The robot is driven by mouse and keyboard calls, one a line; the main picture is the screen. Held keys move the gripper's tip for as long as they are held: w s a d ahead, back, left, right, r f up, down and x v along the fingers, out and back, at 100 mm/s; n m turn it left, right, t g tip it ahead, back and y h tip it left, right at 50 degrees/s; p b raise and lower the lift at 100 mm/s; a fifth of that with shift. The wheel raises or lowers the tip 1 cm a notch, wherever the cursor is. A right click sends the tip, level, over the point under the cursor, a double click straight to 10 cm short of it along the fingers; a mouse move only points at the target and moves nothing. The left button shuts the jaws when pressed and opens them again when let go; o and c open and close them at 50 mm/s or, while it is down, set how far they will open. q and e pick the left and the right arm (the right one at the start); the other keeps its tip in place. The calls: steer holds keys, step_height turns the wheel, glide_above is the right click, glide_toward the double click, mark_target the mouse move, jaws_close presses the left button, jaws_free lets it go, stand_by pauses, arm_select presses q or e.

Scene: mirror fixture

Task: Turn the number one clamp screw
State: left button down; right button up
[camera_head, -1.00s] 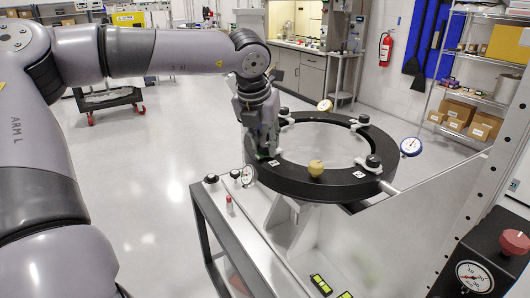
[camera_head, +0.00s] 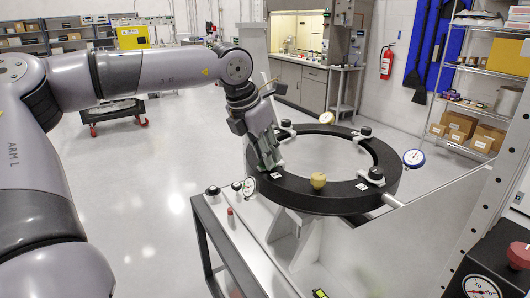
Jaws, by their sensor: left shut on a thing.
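The black ring fixture (camera_head: 313,198) lies flat on a grey stand. My left gripper (camera_head: 270,163) reaches down from the upper left to the ring's left side. Its fingers are shut on a clamp screw there, which they mostly hide; the number on the nearby white label is too small to read. Other black clamp screws stand at the back left (camera_head: 286,124), the back right (camera_head: 366,131) and the right (camera_head: 376,173) of the ring. My right gripper is not in view.
A tan knob (camera_head: 318,180) is at the front. A tall grey panel (camera_head: 425,235) rises at right.

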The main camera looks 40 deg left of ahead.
arm_select(q)
steer(key=shift+r, duration=0.15)
steer(key=c, duration=1.3)
jaws_free()
steer(key=v, duration=1.1)
steer(key=shift+s+r, duration=0.25)
steer(key=shift+r, duration=0.1)
